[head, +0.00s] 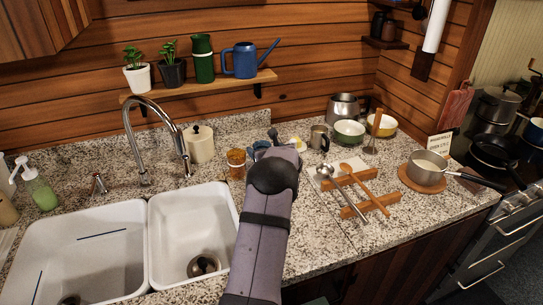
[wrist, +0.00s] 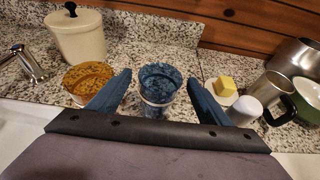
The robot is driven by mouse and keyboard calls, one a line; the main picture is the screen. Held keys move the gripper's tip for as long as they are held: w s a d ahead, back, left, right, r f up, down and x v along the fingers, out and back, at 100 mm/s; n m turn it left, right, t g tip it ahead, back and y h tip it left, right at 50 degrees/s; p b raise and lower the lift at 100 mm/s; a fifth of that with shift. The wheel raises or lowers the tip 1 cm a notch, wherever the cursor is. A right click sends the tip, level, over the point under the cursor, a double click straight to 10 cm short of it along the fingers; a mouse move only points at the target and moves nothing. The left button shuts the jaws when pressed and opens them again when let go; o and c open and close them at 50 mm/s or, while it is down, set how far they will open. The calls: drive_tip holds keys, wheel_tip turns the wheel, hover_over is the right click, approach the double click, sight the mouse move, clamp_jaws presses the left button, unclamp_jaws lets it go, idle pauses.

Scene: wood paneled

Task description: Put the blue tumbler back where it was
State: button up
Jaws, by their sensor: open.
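The blue tumbler (wrist: 158,86) stands upright on the speckled counter in the wrist view. It is clear blue, with a pale band showing near its middle. My gripper (wrist: 160,78) is open, with one dark blue finger on each side of the tumbler. Gaps show between both fingers and its wall, so it is not clasped. In the head view my arm covers most of this spot, and I cannot tell tumbler from fingers there.
An amber tumbler (wrist: 88,84) stands close by my left finger. A butter dish (wrist: 226,86), a white shaker (wrist: 243,110) and a metal mug (wrist: 270,94) are at right. A cream canister (wrist: 78,36) is behind left. The sink (head: 190,240) lies left of my arm.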

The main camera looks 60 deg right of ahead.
drive_tip(key=b+v, duration=0.2)
drive_tip(key=v, duration=0.7)
drive_tip(key=shift+s+a+b, duration=0.25)
drive_tip(key=shift+s+b, duration=0.05)
drive_tip(key=shift+b, duration=0.1)
